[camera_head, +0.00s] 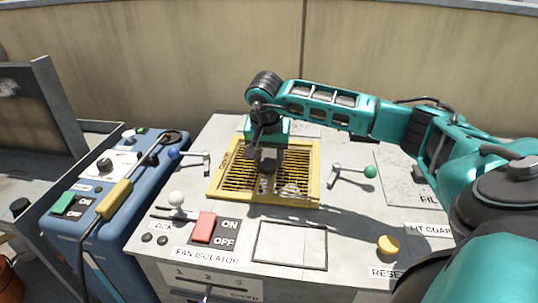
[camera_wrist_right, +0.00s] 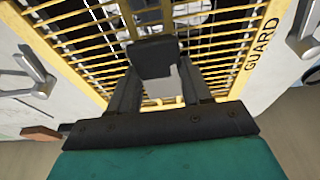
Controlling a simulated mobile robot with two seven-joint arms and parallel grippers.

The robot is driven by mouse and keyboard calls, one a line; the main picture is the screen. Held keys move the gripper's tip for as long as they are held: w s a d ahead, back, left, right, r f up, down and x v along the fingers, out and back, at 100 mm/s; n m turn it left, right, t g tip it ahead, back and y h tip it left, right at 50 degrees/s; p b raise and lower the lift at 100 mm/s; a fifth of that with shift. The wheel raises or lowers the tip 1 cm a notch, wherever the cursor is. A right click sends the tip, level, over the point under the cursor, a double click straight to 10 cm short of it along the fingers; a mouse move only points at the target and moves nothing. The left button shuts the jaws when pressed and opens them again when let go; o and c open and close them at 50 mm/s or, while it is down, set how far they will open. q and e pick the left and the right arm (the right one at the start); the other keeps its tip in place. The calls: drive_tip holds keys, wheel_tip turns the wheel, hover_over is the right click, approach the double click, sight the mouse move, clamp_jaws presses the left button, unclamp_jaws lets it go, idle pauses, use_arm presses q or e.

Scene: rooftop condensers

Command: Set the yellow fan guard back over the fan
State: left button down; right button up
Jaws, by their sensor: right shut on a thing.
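The yellow fan guard (camera_head: 262,201), a square frame with a slatted grille, lies on or close over the top of the grey condenser; I cannot tell whether it is fully seated. It also fills the upper part of the right wrist view (camera_wrist_right: 237,72), with the word GUARD on its right side. My right gripper (camera_head: 267,160) reaches down over the guard's middle and is shut on its dark handle (camera_wrist_right: 153,60). The fan below is mostly hidden; only dark and pale shapes show through the bars. My left gripper is not in view.
A blue-knobbed lever (camera_head: 174,154) is left of the guard and a green-knobbed lever (camera_head: 370,171) right of it. A red switch (camera_head: 203,227), white knob (camera_head: 177,198) and yellow button (camera_head: 388,245) sit in front. A blue unit (camera_head: 100,215) stands at left.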

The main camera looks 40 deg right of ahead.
drive_tip(key=o, duration=1.4)
drive_tip(key=shift+c, duration=0.2)
drive_tip(key=shift+o, duration=0.3)
drive_tip(key=shift+f, duration=0.1)
drive_tip(key=shift+a+r, duration=0.1)
drive_tip(key=shift+r, duration=0.4)
drive_tip(key=p+v, duration=0.3)
drive_tip(key=v, duration=0.9)
drive_tip(key=shift+s, duration=0.15)
drive_tip(key=shift+s+f, duration=0.1)
